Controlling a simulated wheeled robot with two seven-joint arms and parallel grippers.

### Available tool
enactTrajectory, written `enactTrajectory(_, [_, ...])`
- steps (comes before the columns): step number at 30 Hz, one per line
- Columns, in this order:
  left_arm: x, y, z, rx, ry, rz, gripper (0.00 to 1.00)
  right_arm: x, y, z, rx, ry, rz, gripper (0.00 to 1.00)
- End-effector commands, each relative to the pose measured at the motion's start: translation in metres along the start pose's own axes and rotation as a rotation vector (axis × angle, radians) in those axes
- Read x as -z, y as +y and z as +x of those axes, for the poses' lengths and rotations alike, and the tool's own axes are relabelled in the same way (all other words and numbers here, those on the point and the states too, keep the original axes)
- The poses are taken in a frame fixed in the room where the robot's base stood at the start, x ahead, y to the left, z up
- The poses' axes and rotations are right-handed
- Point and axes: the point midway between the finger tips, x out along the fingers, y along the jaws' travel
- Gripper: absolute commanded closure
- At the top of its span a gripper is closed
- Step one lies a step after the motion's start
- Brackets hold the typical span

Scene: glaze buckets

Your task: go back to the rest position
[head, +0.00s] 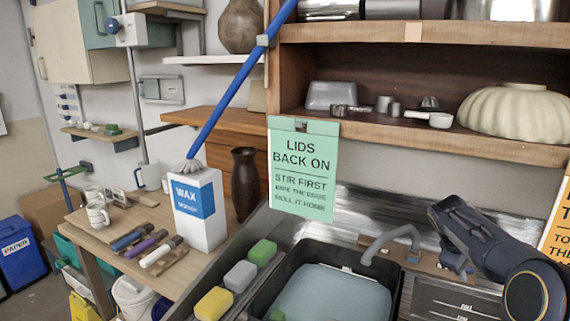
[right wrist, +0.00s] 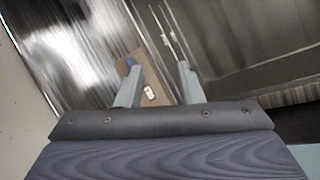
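My right arm comes in at the right of the head view, over the metal counter behind the sink. Its gripper (head: 458,262) is at the right end of a brown wooden board (head: 425,262). In the right wrist view the two fingers of my right gripper (right wrist: 157,68) stand apart, with nothing held between them. The brown board (right wrist: 124,64) and a small white piece (right wrist: 149,92) show beyond the fingers. I cannot tell how far the fingertips are from the board. My left gripper is in neither view.
A grey tap (head: 388,241) curves over the black-rimmed sink (head: 268,285), close left of my right gripper. Sponges (head: 240,276) line the sink's left side. A wooden shelf (head: 450,137) holds a pale bowl (head: 520,112) above. A green sign (head: 303,170) hangs from the shelf.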

Motion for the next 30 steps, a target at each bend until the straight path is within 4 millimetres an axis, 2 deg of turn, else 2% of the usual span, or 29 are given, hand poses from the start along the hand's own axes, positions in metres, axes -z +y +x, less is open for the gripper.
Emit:
enactTrajectory(1, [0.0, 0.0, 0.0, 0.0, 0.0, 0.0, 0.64, -0.014, -0.011, -0.016, 0.039, 0.048, 0.05, 0.66])
enactTrajectory(8, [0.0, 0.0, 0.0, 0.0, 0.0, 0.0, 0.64, -0.063, -0.083, -0.079, 0.243, 0.242, 0.27, 0.66])
enactTrajectory(12, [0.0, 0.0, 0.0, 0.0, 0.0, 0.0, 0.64, -0.092, -0.139, -0.115, 0.371, 0.34, 0.396, 0.66])
enactTrajectory(16, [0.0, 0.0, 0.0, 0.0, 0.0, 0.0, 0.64, -0.117, -0.197, -0.142, 0.491, 0.416, 0.509, 0.66])
enactTrajectory(21, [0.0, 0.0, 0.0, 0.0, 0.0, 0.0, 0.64, -0.146, -0.275, -0.165, 0.642, 0.486, 0.647, 0.66])
enactTrajectory(24, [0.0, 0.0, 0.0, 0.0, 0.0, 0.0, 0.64, -0.157, -0.313, -0.171, 0.714, 0.509, 0.714, 0.66])
enactTrajectory(27, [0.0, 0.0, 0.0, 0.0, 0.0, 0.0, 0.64, -0.164, -0.34, -0.173, 0.766, 0.52, 0.76, 0.66])
enactTrajectory(30, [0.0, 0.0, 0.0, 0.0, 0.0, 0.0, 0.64, -0.167, -0.356, -0.173, 0.795, 0.525, 0.788, 0.66])
